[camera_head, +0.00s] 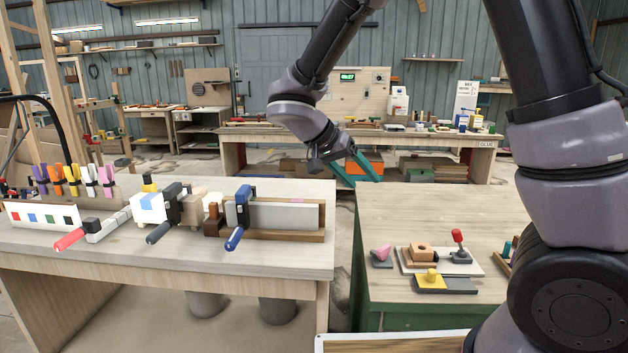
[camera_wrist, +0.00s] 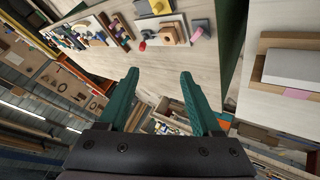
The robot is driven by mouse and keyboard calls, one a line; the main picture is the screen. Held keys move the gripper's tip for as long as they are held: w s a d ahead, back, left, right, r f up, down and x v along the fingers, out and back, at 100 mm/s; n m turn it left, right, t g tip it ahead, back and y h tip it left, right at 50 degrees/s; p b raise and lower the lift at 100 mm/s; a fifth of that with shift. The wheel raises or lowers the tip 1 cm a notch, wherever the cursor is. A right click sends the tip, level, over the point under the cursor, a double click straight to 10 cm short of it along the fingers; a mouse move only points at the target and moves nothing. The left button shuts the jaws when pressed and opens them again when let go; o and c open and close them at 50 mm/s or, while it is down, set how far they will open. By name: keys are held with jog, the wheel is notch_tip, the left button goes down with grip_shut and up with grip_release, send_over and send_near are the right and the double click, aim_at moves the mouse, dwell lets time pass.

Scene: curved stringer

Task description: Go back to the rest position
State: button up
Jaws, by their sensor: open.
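My gripper (camera_head: 356,170) hangs in the air in the head view, above the gap between the left bench and the right bench. Its two teal fingers are spread with nothing between them. In the wrist view my gripper (camera_wrist: 160,88) also shows open and empty, with the benches beyond the fingers. My arm comes in from the right and bends over the right bench. No object touches the fingers.
The left bench (camera_head: 100,245) carries coloured clamps, a blue-handled clamp (camera_head: 242,210) and a grey block in a wooden holder (camera_head: 318,222). The right bench (camera_head: 400,210) carries a pink piece (camera_head: 382,254), a yellow knob (camera_head: 431,277) and a red-topped lever (camera_head: 459,240). A long bench (camera_head: 400,137) stands behind.

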jog(key=s+d+r+n+t+y, duration=0.1)
jog(key=s+d+r+t+y, duration=0.2)
jog(key=s+d+r+y, duration=0.6)
jog(key=shift+s+d+r+t+y, duration=0.4)
jog(key=shift+s+d+r, duration=1.6)
jog(key=shift+d+r, duration=1.1)
jog(key=shift+a+r, duration=0.2)
